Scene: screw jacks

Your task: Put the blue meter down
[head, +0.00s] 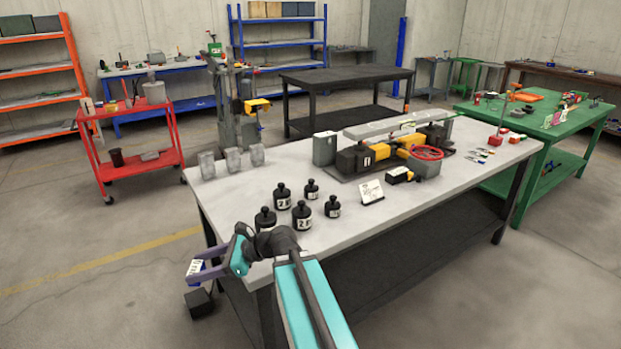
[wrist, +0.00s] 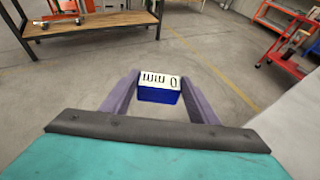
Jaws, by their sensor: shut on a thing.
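The blue meter (wrist: 158,95) is a small blue box with a white face marked "0 mm" in dark characters. My gripper (wrist: 158,92) is shut on it, with a purple finger on each side. In the head view my gripper (head: 205,266) is at the lower left, past the left end of the light-topped workbench (head: 240,205). The meter (head: 195,267) shows there as a small white and blue patch at the fingers. The meter is in the air over the floor, not over the bench top.
Several black weights (head: 302,215) stand on the bench's near left part, close to my arm. Grey blocks (head: 232,160) stand at its back left corner. A jack rig with a red handwheel (head: 427,153) and a white card (head: 371,192) are farther right. A red cart (head: 135,145) stands at left.

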